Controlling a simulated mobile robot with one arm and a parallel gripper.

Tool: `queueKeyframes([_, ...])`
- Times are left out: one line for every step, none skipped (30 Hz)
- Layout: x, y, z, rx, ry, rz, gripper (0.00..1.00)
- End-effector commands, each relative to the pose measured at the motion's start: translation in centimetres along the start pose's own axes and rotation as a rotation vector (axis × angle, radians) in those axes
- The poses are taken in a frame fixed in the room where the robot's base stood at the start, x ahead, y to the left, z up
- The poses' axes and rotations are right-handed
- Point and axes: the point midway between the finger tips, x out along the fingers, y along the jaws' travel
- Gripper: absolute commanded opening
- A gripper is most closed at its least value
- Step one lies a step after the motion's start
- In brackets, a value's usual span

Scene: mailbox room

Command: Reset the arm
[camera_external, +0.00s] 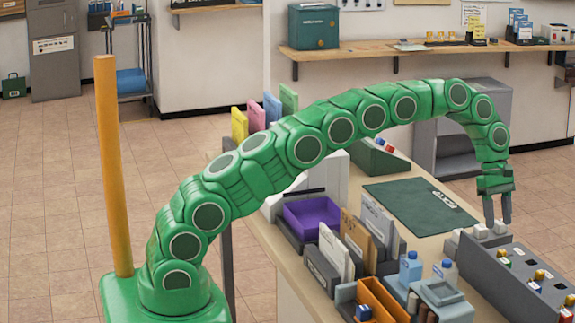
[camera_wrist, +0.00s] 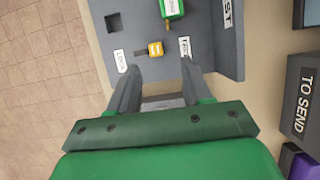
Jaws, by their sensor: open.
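My green segmented arm arches from lower left over the work table. My gripper (camera_external: 498,212) hangs at its right end, pointing down, with two dark grey fingers apart and nothing seen between them. It is near the far end of a grey panel unit (camera_external: 492,274) with small coloured parts on it. In the wrist view my gripper (camera_wrist: 160,76) has its fingers spread, pointing toward a grey panel (camera_wrist: 140,20). A small yellow part (camera_wrist: 155,49) and a green part (camera_wrist: 172,9) show beyond the fingertips. I cannot tell whether the fingers touch the panel.
The table holds a purple tray (camera_external: 312,217), a green mat (camera_external: 410,190), upright envelopes (camera_external: 375,225), blue bottles (camera_external: 411,268) and an orange box (camera_external: 382,300). An orange post (camera_external: 113,165) stands at left. A wall shelf (camera_external: 410,49) holds boxes.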

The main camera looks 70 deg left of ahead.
Motion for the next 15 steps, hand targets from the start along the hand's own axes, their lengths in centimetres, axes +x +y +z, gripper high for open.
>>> queueKeyframes([-0.5,-0.3,0.1,0.012,0.002,0.0,0.49])
queueKeyframes([-0.7,-0.6,0.2,0.021,0.004,-0.001,0.49])
queueKeyframes([-1.1,-1.0,0.3,0.035,0.006,-0.002,0.49])
queueKeyframes([-1.5,-1.4,0.4,0.049,0.009,-0.003,0.49])
queueKeyframes([-1.9,-1.9,0.5,0.062,0.012,-0.005,0.49])
queueKeyframes([-2.5,-2.5,0.6,0.083,0.016,-0.008,0.49])
queueKeyframes([-2.9,-3.0,0.7,0.098,0.019,-0.01,0.49])
queueKeyframes([-3.2,-3.4,0.8,0.114,0.023,-0.012,0.49])
queueKeyframes([-3.7,-4.0,0.9,0.135,0.026,-0.014,0.49])
queueKeyframes([-4.1,-4.6,0.9,0.15,0.029,-0.017,0.49])
queueKeyframes([-4.5,-5.1,1.0,0.166,0.032,-0.02,0.49])
queueKeyframes([-4.9,-5.8,1.1,0.186,0.036,-0.023,0.49])
queueKeyframes([-5.3,-6.3,1.1,0.203,0.039,-0.026,0.49])
queueKeyframes([-5.6,-6.8,1.2,0.218,0.043,-0.028,0.49])
queueKeyframes([-6.1,-7.5,1.3,0.239,0.047,-0.031,0.49])
